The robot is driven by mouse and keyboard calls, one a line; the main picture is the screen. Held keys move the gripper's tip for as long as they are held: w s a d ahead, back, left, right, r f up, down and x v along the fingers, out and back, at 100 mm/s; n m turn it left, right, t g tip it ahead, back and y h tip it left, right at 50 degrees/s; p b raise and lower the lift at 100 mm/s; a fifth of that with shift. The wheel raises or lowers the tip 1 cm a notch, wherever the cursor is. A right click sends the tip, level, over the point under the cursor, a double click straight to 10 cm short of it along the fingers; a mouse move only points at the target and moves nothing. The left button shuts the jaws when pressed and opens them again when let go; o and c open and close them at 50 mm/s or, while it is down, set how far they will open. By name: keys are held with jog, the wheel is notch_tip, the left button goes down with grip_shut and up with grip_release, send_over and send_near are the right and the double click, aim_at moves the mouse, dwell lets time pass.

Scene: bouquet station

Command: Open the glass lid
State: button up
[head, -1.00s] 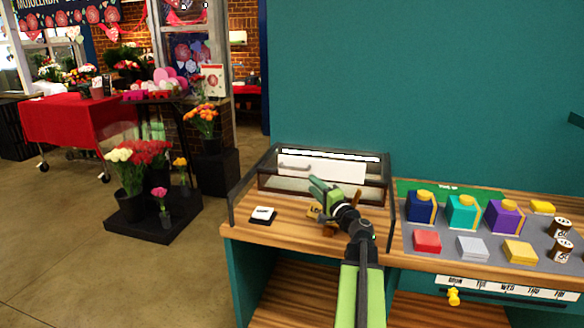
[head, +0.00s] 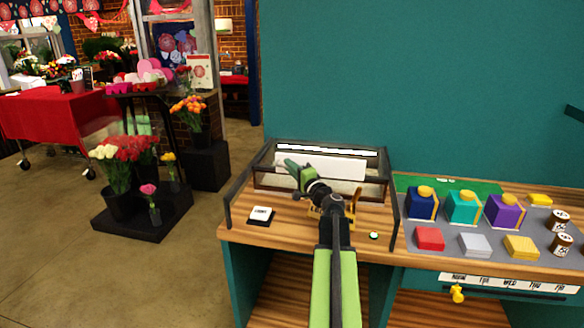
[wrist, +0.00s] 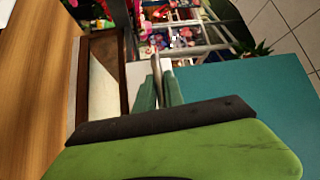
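The glass lid (head: 345,188) belongs to a dark-framed case at the back of the wooden counter; its pale panel shows behind my arm. My gripper (head: 289,163) is at the upper left part of the case front, where it covers the lid's handle in the head view. In the wrist view, the two green fingers of my gripper (wrist: 160,90) are close together, with a thin grey-brown bar, likely the handle (wrist: 156,66), between their tips. I cannot tell whether they press on it. The dark case frame shows in the wrist view (wrist: 123,75).
A small white-topped block (head: 261,214) sits on the counter at left. A wooden stand is partly behind my arm. To the right, a grey mat (head: 455,222) holds coloured boxes, blocks and jars. A teal wall (head: 420,80) rises behind the counter.

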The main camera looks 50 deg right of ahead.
grip_shut()
jog(key=shift+d, duration=0.1)
jog(key=shift+s+d, duration=0.1)
jog(key=shift+d, duration=0.05)
dwell(0.8)
